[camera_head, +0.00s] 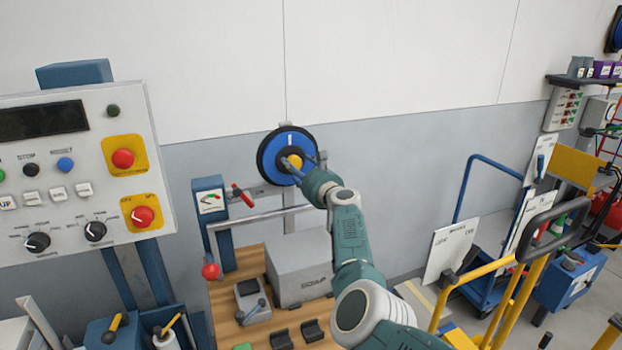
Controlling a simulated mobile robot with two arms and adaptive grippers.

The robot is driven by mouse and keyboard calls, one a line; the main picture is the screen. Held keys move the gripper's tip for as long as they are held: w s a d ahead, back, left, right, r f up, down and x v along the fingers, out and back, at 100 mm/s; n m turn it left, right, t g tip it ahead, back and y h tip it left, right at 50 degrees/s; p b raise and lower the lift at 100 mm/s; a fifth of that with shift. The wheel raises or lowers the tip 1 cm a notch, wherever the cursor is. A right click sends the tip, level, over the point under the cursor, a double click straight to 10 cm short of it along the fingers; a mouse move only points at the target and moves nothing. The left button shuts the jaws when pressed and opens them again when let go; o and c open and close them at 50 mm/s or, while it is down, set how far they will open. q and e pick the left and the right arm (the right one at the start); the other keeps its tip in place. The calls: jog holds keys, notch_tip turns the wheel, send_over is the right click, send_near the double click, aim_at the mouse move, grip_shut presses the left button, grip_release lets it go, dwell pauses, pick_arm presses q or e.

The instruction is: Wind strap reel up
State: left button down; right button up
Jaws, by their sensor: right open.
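The strap reel (268,152) is a blue disc with a black rim and a yellow middle part. It is mounted upright at the wall above the wooden bench. My right gripper (292,164) is in front of the reel, at its yellow centre. Its fingers are open, and they and the hand cover the lower right part of the reel. I cannot tell whether the fingers touch it. My left gripper is not in the view.
A grey control panel (70,205) with knobs and red buttons stands at left. Below the reel, a grey box (299,267) and small devices sit on the wooden bench (228,328). A blue cart (480,283) and yellow handrails (507,300) crowd the right.

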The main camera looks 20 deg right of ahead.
jog(key=s+d, duration=0.1)
jog(key=s, duration=1)
jog(key=shift+d+r, duration=0.15)
jog(key=shift+d, duration=0.25)
jog(key=shift+s, duration=0.1)
